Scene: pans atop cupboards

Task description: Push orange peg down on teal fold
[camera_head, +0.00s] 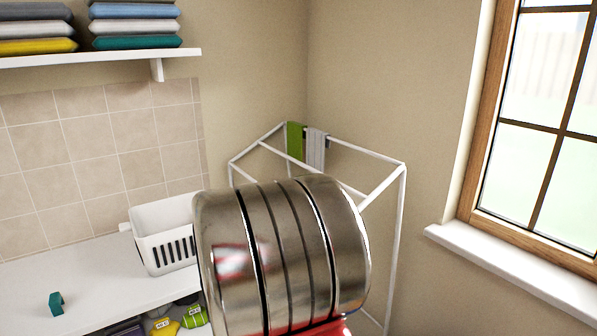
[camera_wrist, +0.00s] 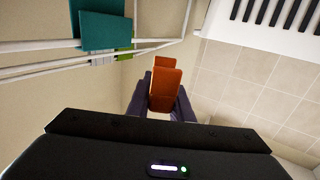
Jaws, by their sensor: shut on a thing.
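The orange peg (camera_wrist: 164,88) is held upright in the picture between the dark fingers of my gripper (camera_wrist: 162,106) in the wrist view. My gripper is shut on it. The teal fold (camera_wrist: 103,30) hangs over a white bar of the drying rack at the upper left of the wrist view. The peg is apart from it, to the right and lower in the picture. In the head view my metal arm hides the peg, the gripper and the teal fold.
The white drying rack (camera_head: 385,160) carries a green cloth (camera_head: 294,141) and a grey cloth (camera_head: 316,149). A white basket (camera_head: 163,236) and a teal peg (camera_head: 56,302) stand on the white counter (camera_head: 100,275). A window sill (camera_head: 515,270) juts out at right.

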